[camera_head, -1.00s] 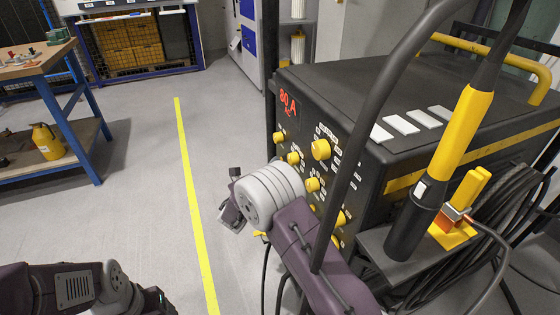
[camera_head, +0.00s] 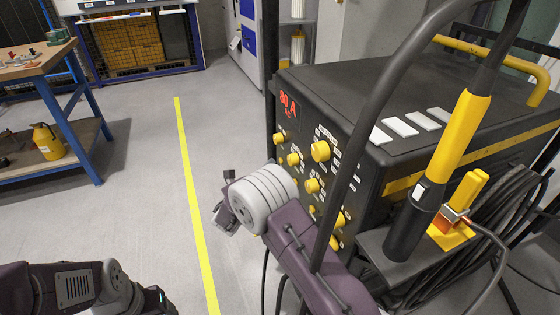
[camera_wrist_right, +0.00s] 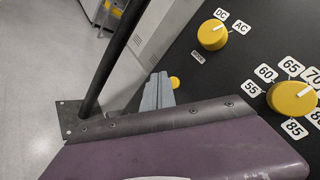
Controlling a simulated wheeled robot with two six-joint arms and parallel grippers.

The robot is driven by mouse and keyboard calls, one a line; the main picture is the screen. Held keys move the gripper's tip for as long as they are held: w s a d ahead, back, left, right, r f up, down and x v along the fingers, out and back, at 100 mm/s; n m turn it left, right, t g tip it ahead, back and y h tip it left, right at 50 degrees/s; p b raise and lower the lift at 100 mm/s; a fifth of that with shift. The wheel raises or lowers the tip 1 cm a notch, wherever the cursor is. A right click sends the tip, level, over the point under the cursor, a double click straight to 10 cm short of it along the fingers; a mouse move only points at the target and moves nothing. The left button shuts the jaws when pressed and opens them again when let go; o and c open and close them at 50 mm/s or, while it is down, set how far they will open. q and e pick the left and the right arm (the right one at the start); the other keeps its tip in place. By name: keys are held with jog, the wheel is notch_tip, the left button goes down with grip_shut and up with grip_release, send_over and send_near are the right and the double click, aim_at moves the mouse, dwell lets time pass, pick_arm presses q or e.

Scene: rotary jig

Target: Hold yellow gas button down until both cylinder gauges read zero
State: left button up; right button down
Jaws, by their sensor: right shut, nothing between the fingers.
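The black machine (camera_head: 430,92) carries several yellow knobs and buttons on its front panel. In the right wrist view a small plain yellow button (camera_wrist_right: 175,83) shows low on the panel, just beside the tip of my grey fingers. My right gripper (camera_wrist_right: 158,84) is shut and empty. I cannot tell whether its tip touches the button. In the head view my right gripper (camera_head: 225,216) is partly hidden behind its grey wrist, left of the panel. No cylinder gauges can be made out. My left forearm shows at the lower left, but its gripper does not.
A torch with a yellow sleeve (camera_head: 455,140) and coiled black cables (camera_head: 500,215) are at the machine's right. A thick dark hose arches across the front. A blue-legged workbench (camera_head: 78,105) stands at left. The floor between is clear, with a yellow line (camera_head: 190,190).

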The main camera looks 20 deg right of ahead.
jog(key=shift+a, duration=0.1)
jog(key=a+p, duration=0.1)
jog(key=a, duration=0.3)
jog(key=shift+s+a, duration=0.1)
jog(key=shift+a, duration=0.3)
